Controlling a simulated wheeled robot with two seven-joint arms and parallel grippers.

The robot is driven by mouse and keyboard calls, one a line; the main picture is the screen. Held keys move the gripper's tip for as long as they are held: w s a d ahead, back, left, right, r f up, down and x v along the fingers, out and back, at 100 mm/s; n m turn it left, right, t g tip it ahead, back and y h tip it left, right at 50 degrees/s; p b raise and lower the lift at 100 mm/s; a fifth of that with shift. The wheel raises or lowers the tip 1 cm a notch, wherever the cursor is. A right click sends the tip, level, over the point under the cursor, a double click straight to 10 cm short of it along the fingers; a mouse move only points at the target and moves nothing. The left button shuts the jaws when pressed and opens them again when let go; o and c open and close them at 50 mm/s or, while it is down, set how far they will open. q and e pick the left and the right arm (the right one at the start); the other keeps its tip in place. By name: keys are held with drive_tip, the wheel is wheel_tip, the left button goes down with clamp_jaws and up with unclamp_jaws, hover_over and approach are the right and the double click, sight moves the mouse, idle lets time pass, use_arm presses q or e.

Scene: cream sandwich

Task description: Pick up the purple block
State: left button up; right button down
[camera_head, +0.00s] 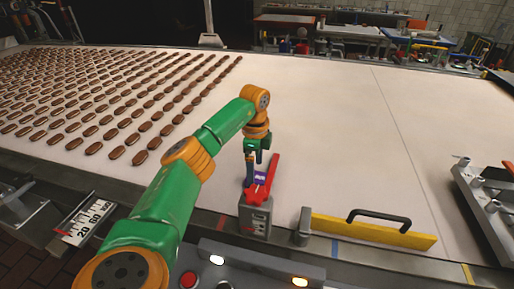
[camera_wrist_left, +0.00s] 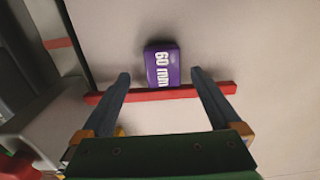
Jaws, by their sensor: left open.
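The purple block (camera_wrist_left: 162,66), marked "60 mm", lies on the pale belt surface in the left wrist view. In the head view it shows small (camera_head: 260,177), at the red bar near the belt's front edge. My left gripper (camera_wrist_left: 159,76) is open, with one finger on each side of the block in the picture and a gap to each. It comes down from above, and in the head view (camera_head: 251,180) it is right at the block. I cannot tell its height above the surface. My right gripper is not in view.
A red bar (camera_wrist_left: 142,94) runs past the block, attached to a grey bracket (camera_head: 255,216). A yellow bar with a black handle (camera_head: 374,232) lies to the right. Rows of brown biscuits (camera_head: 122,153) cover the belt's left side. The belt (camera_head: 330,130) is clear in the middle.

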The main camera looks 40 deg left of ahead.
sight(256, 177)
use_arm(q)
drive_tip(key=f, duration=0.4)
drive_tip(key=shift+w+p, duration=0.3)
clamp_jaws()
